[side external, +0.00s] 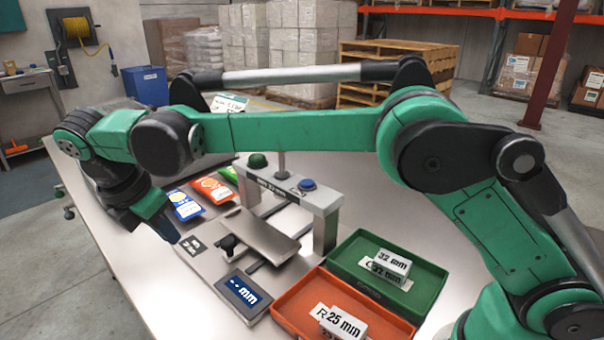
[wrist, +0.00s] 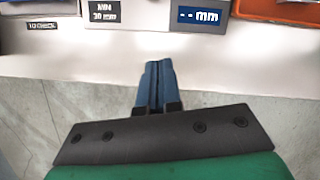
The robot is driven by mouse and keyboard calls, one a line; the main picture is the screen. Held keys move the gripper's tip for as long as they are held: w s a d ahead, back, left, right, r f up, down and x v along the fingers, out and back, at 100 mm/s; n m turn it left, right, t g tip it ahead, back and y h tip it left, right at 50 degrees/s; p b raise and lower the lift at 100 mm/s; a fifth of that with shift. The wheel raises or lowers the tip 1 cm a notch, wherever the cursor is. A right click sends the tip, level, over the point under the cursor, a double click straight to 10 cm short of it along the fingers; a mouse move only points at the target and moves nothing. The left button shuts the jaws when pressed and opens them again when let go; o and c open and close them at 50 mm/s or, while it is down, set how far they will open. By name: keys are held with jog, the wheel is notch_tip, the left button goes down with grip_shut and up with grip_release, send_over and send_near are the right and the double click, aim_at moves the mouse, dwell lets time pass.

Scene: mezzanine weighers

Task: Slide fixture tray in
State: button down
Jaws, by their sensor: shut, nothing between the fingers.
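The fixture tray (side external: 258,236) appears to be the flat grey plate with a black knob (side external: 229,243) at its near left end. It lies in front of the grey bridge-shaped gauge (side external: 325,212), which carries a green and a blue button; its far end is near the bridge opening, and I cannot tell how far in it reaches. My gripper (side external: 168,230) is to the left of the knob, apart from it. In the wrist view, my gripper's blue fingers (wrist: 155,68) are together and empty, over the table's edge.
A display (side external: 243,291) reads "-- mm". A red-orange bin (side external: 291,311) and a green bin (side external: 357,244) hold labelled white blocks at the right. Colourful packets (side external: 213,188) lie behind the tray at left. The white table (side external: 150,290) is clear at front left.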

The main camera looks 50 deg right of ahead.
aim_at(257, 235)
jog(key=shift+h, duration=0.3)
jog(key=x, duration=0.8)
jog(key=shift+f, duration=0.45)
jog(key=d, duration=0.3)
jog(key=shift+w+f, duration=0.4)
jog(key=shift+w+d, duration=0.1)
jog(key=shift+d, duration=0.45)
jog(key=shift+d, duration=0.3)
jog(key=d, duration=0.7)
jog(key=shift+d, duration=0.2)
